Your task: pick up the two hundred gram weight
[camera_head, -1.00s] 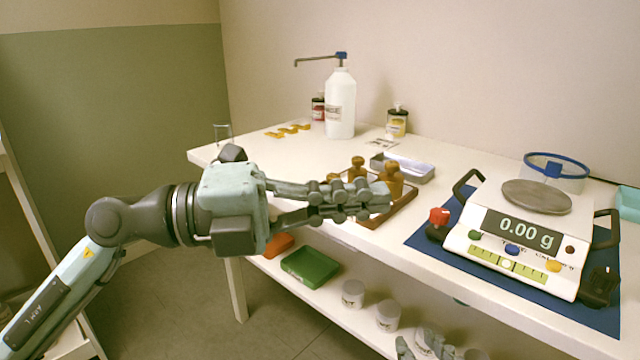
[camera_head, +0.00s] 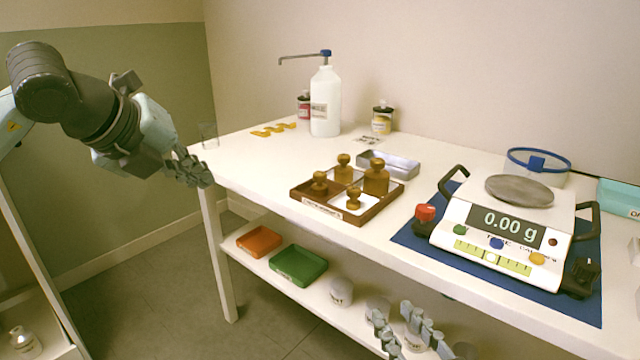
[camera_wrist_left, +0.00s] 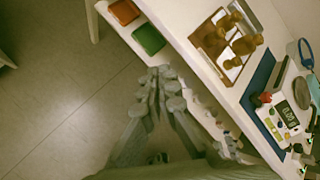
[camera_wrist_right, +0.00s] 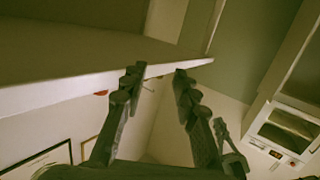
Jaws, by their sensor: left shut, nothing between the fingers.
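Several brass knobbed weights stand upright in a wooden compartment tray (camera_head: 372,216) on the white table; I cannot read which is the two hundred gram one. The largest-looking weight (camera_head: 376,177) is at the tray's back right. The tray also shows in the left wrist view (camera_wrist_left: 203,36). My left gripper (camera_head: 192,170) is shut and empty, left of the table's left end and well away from the weights. It shows in its own wrist view (camera_wrist_left: 165,73). My right gripper (camera_head: 405,328) is low at the table's front side; its fingers are apart and empty in its wrist view (camera_wrist_right: 158,73).
A balance (camera_head: 505,235) reading 0.00 g stands on a blue mat (camera_head: 410,238) at right. A metal box (camera_head: 400,166) is behind the tray, with a white pump bottle (camera_head: 326,105) further back. The lower shelf holds orange (camera_head: 259,241) and green (camera_head: 298,265) trays and white jars.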

